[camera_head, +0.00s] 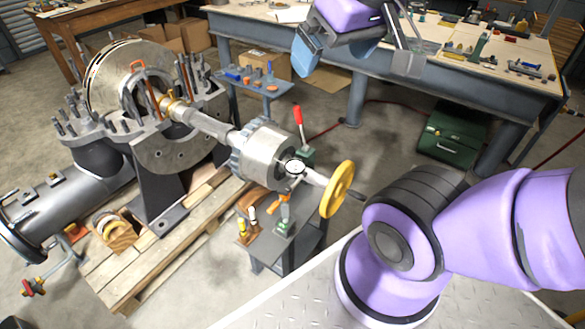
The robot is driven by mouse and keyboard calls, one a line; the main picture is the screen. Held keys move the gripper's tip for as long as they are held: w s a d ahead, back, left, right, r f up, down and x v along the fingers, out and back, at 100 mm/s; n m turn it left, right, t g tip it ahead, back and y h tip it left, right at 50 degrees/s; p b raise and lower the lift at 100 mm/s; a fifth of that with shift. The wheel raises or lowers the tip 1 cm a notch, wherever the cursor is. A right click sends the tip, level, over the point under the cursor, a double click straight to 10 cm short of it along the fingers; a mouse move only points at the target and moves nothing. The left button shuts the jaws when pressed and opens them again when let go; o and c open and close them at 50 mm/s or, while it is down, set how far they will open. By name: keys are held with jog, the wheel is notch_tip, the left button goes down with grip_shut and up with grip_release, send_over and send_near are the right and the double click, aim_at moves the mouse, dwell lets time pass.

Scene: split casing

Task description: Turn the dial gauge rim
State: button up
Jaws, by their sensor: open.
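The dial gauge (294,167) is a small white round face with a dark rim. It sits in front of the metal coupling (264,152) on the machine's shaft, above a small stand with an orange clamp (284,200). My gripper (336,56) is at the top of the view, with blue fingers spread apart and nothing seen between them. It is well above and apart from the gauge, nearer the workbench in the picture. The pointer and markings on the gauge are too small to read.
A yellow handwheel (338,189) stands right of the gauge, and a red-handled lever (299,124) rises just behind it. The split casing (178,140) rests on a wooden pallet (122,286). A long workbench (437,72) and a green box (451,134) stand behind.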

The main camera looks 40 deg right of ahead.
jog(key=shift+w, duration=0.1)
jog(key=m+g, duration=0.2)
jog(key=g, duration=0.3)
send_over(295, 165)
notch_tip(295, 165, down, 38)
notch_tip(295, 165, down, 11)
jog(key=shift+f, duration=0.15)
jog(key=c, duration=0.9)
jog(key=shift+m, duration=0.3)
